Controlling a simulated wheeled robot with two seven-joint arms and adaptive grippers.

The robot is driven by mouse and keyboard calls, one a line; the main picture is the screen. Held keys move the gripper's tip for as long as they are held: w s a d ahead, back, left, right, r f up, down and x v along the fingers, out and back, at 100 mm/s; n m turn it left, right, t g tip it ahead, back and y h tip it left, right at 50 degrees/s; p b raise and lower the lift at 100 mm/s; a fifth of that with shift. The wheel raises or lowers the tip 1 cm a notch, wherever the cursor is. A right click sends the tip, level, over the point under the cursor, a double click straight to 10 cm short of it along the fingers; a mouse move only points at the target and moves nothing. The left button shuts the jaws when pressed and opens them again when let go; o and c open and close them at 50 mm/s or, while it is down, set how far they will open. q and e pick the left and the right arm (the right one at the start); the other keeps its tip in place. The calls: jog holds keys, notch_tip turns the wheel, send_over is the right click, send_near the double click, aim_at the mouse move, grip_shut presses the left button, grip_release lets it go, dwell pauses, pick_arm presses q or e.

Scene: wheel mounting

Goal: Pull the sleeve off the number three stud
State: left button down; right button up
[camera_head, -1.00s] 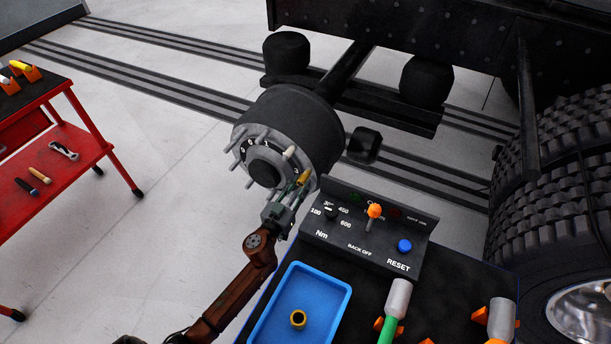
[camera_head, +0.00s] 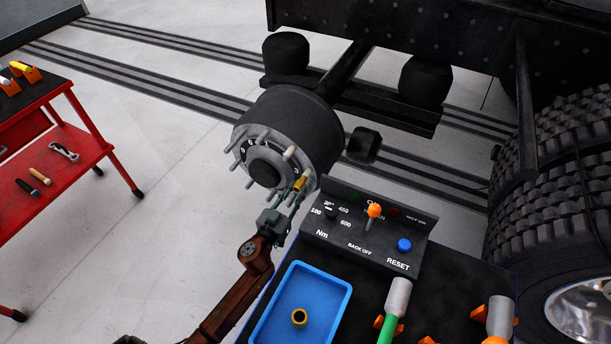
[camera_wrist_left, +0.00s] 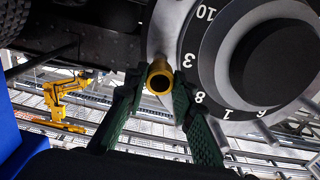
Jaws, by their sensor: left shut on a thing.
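The wheel hub (camera_head: 285,130) has studs around a numbered face. A yellow sleeve (camera_head: 300,183) is at its lower right, and in the left wrist view the sleeve (camera_wrist_left: 160,77) is beside the printed 3, its open end facing the camera. My left gripper (camera_head: 296,193) is shut on this sleeve, with green fingers on both sides in the left wrist view (camera_wrist_left: 158,88). My right gripper is out of view.
A control box (camera_head: 345,243) with an orange lever and blue button stands close right of my arm. A red tool cart (camera_head: 90,150) is at left, a large tire (camera_head: 550,170) at right.

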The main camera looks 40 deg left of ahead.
pick_arm(q)
jog(key=p+v, duration=0.1)
jog(key=v, duration=0.7)
dwell(1.5)
jog(key=shift+d, duration=0.1)
dwell(0.4)
